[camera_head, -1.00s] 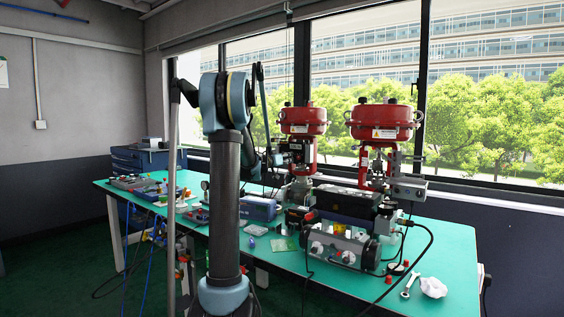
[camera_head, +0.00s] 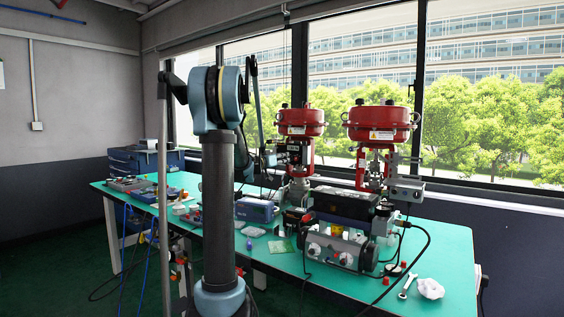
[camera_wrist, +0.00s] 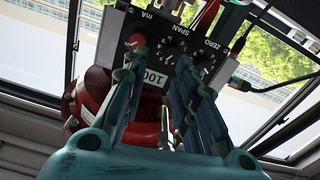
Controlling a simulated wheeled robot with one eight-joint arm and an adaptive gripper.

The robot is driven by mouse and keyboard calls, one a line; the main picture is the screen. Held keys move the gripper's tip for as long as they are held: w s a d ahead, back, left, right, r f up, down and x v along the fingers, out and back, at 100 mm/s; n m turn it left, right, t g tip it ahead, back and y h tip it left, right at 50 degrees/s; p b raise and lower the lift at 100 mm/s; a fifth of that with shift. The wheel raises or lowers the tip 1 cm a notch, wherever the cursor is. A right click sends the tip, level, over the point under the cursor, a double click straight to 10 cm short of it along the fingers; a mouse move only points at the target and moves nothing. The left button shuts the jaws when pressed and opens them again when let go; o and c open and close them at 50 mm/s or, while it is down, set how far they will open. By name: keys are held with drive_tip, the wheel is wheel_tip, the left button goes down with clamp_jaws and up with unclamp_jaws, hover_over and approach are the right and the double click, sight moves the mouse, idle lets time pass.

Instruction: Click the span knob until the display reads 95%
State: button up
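The valve positioner (camera_wrist: 165,45) is a dark box, upside down in the wrist view, with mA, SPAN and ZERO labels. Its white display (camera_wrist: 152,78) reads 100; a percent sign is not clear. The SPAN label (camera_wrist: 184,27) sits above a ring of small dial marks; the span knob itself seems hidden by the right fingertip. A red knob (camera_wrist: 137,41) shows by the left fingertip. My gripper (camera_wrist: 160,60) has its fingers apart with nothing between them, in front of the panel; contact cannot be told. In the head view the positioner (camera_head: 297,152) is on the left red valve.
Two red valve actuators (camera_head: 301,121) (camera_head: 381,122) stand on the green table (camera_head: 452,255). A grey apparatus (camera_head: 343,247) with knobs and hoses sits in front. A wrench (camera_head: 408,286) and a white crumpled item (camera_head: 430,289) lie at the right. A cable (camera_wrist: 262,88) leaves the positioner.

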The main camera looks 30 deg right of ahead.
drive_tip(key=v, duration=1.6)
idle(1.4)
drive_tip(key=shift+a+f, duration=0.1)
idle(0.3)
drive_tip(key=v, duration=1.2)
drive_tip(key=w+d, duration=0.4)
drive_tip(key=d, duration=0.6)
drive_tip(key=w+d+n, duration=0.1)
drive_tip(key=w+d, duration=0.4)
drive_tip(key=d, duration=0.5)
drive_tip(key=w+d+f, duration=0.1)
drive_tip(key=w+d, duration=0.4)
drive_tip(key=d, duration=0.5)
drive_tip(key=shift+d, duration=0.1)
clamp_jaws()
